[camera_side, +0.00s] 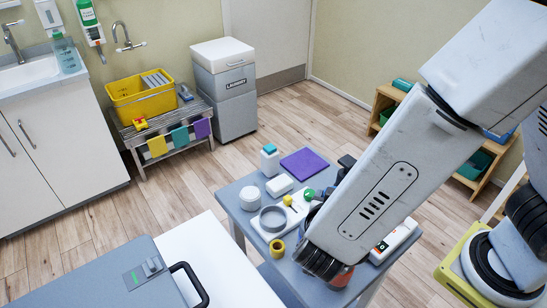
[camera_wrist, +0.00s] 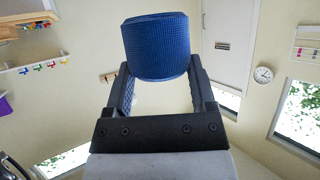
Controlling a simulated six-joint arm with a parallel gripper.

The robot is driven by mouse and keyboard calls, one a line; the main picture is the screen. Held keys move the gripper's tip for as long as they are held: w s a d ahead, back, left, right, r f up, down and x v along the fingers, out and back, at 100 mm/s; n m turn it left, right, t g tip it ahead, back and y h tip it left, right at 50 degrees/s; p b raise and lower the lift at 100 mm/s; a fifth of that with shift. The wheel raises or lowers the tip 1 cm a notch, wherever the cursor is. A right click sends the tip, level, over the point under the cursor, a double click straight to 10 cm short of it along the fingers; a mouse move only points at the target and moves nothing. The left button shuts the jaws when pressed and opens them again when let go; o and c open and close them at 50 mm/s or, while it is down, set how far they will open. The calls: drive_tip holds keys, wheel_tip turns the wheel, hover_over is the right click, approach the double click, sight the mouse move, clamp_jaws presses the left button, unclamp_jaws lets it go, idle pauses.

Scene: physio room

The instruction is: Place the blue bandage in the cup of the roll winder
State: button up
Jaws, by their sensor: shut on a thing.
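A blue, textured bandage roll (camera_wrist: 157,45) is held between the two black fingers of my gripper (camera_wrist: 160,72) in the wrist view. The fingers press on its sides, and it stands out past their tips. In the side view my arm hides most of the gripper and the bandage. The roll winder (camera_side: 297,212) appears as a pale base on the blue-grey table, with a round grey cup (camera_side: 272,219) at its left end. The cup looks empty. A yellow knob (camera_side: 287,200) and a green knob (camera_side: 309,194) sit behind the cup. The bandage is apart from the cup.
Around the winder stand a white round tub (camera_side: 250,198), a white block (camera_side: 279,186), a teal-capped bottle (camera_side: 270,161), a purple mat (camera_side: 304,164) and a yellow ring (camera_side: 277,248). A white device (camera_side: 394,243) lies right of my arm.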

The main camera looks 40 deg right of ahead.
drive_tip(key=shift+w, duration=0.1)
drive_tip(key=w+a+f, duration=0.1)
drive_tip(key=w+f, duration=0.2)
drive_tip(key=w, duration=0.1)
drive_tip(key=w+a+f, duration=0.1)
drive_tip(key=w+f, duration=0.2)
drive_tip(key=w, duration=0.1)
drive_tip(key=w+a+f, duration=0.2)
drive_tip(key=w, duration=0.2)
drive_tip(key=shift+w+a+f, duration=0.1)
drive_tip(key=shift+f, duration=0.3)
drive_tip(key=shift+w+a+f, duration=0.1)
drive_tip(key=shift+w+f, duration=0.1)
drive_tip(key=shift+f, duration=0.05)
drive_tip(key=shift+w+f, duration=0.1)
drive_tip(key=shift+w+f, duration=0.15)
drive_tip(key=shift+f, duration=0.1)
drive_tip(key=shift+a+f, duration=0.1)
drive_tip(key=shift+f, duration=1.4)
drive_tip(key=shift+f, duration=0.1)
